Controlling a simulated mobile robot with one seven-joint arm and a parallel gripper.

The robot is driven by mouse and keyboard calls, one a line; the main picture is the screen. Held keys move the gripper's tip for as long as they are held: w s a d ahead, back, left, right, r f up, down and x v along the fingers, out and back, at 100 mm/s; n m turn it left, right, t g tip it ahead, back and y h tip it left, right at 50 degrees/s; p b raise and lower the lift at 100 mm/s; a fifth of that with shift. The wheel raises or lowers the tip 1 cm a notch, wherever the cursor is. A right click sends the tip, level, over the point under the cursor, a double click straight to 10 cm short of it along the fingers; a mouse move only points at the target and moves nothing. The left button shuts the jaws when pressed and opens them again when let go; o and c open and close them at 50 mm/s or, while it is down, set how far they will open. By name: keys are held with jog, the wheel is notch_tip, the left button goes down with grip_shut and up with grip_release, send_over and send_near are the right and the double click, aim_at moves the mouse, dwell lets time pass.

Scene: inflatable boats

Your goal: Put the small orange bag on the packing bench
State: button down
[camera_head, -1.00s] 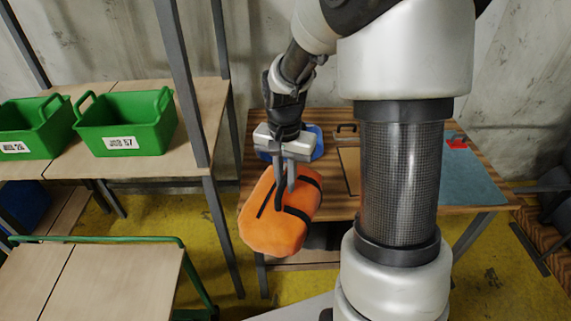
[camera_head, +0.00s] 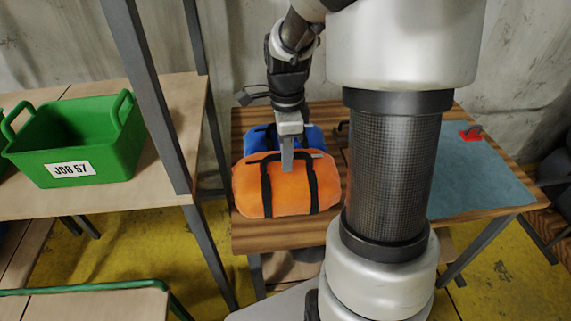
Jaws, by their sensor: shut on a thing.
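The small orange bag (camera_head: 285,196) has black straps and appears over the left part of the wooden packing bench (camera_head: 270,238). My gripper (camera_head: 287,165) points down at the top of the bag and is shut on it at the strap. The bag looks level. I cannot tell whether its underside touches the bench top. A blue bag (camera_head: 258,139) lies on the bench right behind the orange one and is partly hidden by it and by my gripper.
A blue-grey mat (camera_head: 480,180) with a red item (camera_head: 470,134) covers the bench's right part. A shelf post (camera_head: 150,95) and a green JOB 57 bin (camera_head: 85,150) stand to the left. My arm hides the bench's middle. A green-railed cart (camera_head: 90,305) is at lower left.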

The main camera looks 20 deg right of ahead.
notch_tip(320, 180, down, 8)
jog(key=shift+f+b, duration=0.15)
jog(key=shift+b, duration=0.2)
jog(key=c, duration=1.7)
grip_release()
jog(key=shift+c, duration=0.2)
notch_tip(320, 180, up, 12)
jog(key=shift+p, duration=0.65)
